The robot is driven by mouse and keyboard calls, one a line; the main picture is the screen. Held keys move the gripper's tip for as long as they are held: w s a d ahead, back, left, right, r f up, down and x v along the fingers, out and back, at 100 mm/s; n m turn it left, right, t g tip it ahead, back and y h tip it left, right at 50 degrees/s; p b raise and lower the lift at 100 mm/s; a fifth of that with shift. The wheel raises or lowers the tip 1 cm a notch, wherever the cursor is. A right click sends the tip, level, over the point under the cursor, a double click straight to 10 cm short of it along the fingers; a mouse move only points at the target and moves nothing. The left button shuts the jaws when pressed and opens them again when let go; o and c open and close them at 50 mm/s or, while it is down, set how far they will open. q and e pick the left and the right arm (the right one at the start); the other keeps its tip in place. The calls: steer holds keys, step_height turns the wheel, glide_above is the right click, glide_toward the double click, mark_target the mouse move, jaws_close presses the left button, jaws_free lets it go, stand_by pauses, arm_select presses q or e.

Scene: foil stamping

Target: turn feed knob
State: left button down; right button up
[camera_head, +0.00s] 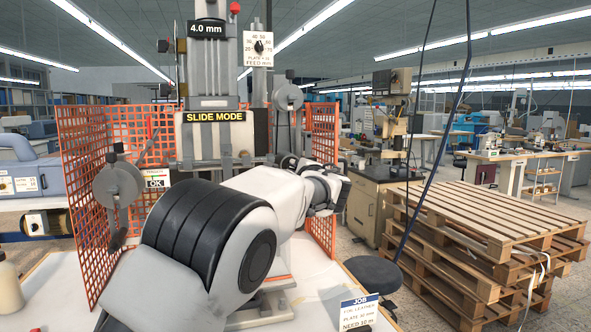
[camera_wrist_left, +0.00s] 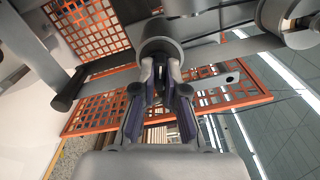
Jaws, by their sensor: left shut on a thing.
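The press stands ahead in the head view with its FEED mm dial (camera_head: 260,46) on a white plate at the upper middle. The dial's black pointer is small, and its exact reading is hard to tell. My left gripper (camera_wrist_left: 161,78) reaches to a grey round knob (camera_wrist_left: 159,36), which looks like the feed knob, and is shut on it. The fingers stand on either side of its narrower end. In the head view my white and black left arm hides the knob and the fingertips. My right gripper is not in view.
Orange mesh guards (camera_head: 85,180) flank the press. A grey disc with a crank handle (camera_head: 118,185) is at the left, and another grey disc (camera_head: 288,97) is higher right. A JOB card (camera_head: 358,312) stands at the front. Wooden pallets (camera_head: 490,230) are stacked at the right.

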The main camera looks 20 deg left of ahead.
arm_select(q)
steer(key=shift+r+n+b, duration=0.1)
steer(key=shift+n+b, duration=6.2)
steer(key=shift+n, duration=0.6)
steer(key=c, duration=1.2)
jaws_free()
steer(key=shift+w, duration=0.1)
